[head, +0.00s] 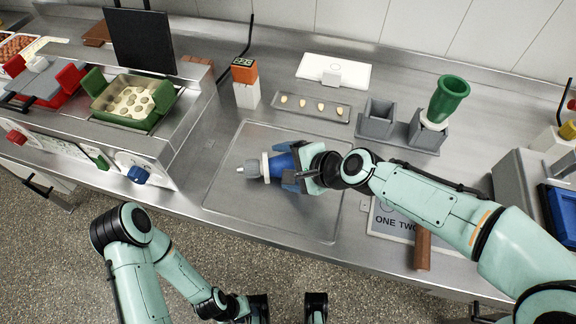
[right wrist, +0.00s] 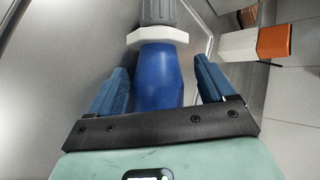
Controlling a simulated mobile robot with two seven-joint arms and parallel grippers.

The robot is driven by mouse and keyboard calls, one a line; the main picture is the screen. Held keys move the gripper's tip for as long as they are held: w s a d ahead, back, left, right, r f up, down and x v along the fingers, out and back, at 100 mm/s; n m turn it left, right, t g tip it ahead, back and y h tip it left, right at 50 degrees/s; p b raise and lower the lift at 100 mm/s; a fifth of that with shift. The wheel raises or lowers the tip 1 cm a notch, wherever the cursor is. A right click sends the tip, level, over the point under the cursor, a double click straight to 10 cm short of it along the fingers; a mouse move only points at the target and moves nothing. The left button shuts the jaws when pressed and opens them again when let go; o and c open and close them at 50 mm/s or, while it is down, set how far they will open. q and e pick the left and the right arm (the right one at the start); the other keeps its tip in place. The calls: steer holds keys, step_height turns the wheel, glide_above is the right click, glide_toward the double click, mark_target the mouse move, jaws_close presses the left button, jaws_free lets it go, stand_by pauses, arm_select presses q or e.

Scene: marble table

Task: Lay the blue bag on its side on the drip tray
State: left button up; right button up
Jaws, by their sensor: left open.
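The blue bag (head: 283,166), with a white collar and grey nozzle, lies on its side over the steel drip tray (head: 300,220), nozzle pointing left. Whether its whole length touches the tray is hard to tell. My right gripper (head: 290,176) is around the bag's rear part. In the right wrist view, its blue fingers stand on either side of the bag (right wrist: 160,78), with gaps showing, so it looks open. My left gripper (head: 287,308) is open and empty in front of the counter, away from the bag.
A green bag (head: 447,98) stands in the right one of two grey holders (head: 378,118). A narrow tray (head: 312,108) with several small pieces lies behind the drip tray. An orange-and-white device (head: 245,82) stands back left. The drip tray's front is clear.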

steer(key=shift+s+f, duration=0.25)
steer(key=shift+f, duration=0.25)
arm_select(q)
step_height(320, 180, up, 2)
steer(key=shift+s+r+p, duration=0.1)
steer(key=shift+p, duration=1.1)
arm_select(e)
steer(key=v, duration=1.3)
steer(key=shift+r, duration=0.5)
steer(key=shift+d, duration=0.1)
